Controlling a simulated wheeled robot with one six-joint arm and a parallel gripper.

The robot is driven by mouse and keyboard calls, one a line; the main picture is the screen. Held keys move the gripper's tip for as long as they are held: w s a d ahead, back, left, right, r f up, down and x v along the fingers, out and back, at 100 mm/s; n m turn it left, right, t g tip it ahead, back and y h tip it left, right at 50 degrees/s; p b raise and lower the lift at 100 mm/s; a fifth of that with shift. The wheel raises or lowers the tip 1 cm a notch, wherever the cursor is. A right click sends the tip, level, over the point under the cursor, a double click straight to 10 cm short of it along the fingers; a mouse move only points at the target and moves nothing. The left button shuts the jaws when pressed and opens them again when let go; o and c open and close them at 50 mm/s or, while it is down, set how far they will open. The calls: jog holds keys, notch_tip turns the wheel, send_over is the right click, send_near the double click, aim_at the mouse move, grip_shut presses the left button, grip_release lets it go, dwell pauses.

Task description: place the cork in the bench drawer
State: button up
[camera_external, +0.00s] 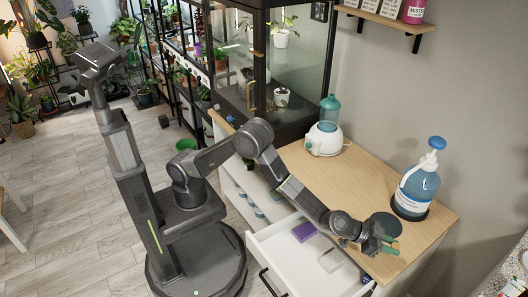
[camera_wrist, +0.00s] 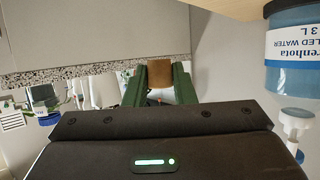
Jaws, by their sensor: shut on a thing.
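My gripper (camera_external: 390,244) is over the front right part of the bench top, to the right of the open drawer. In the wrist view its green fingers (camera_wrist: 160,88) are shut on a brown cork (camera_wrist: 160,72), which sits between the fingertips. I cannot make out the cork in the external view. The white bench drawer (camera_external: 292,267) is pulled open below my forearm. A purple block (camera_external: 304,231) and a pale, whitish item (camera_external: 330,260) lie inside it, with bare floor around them.
A glass cabinet (camera_external: 290,65) is at the far end.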

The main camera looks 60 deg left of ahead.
jog(key=shift+r, duration=0.6)
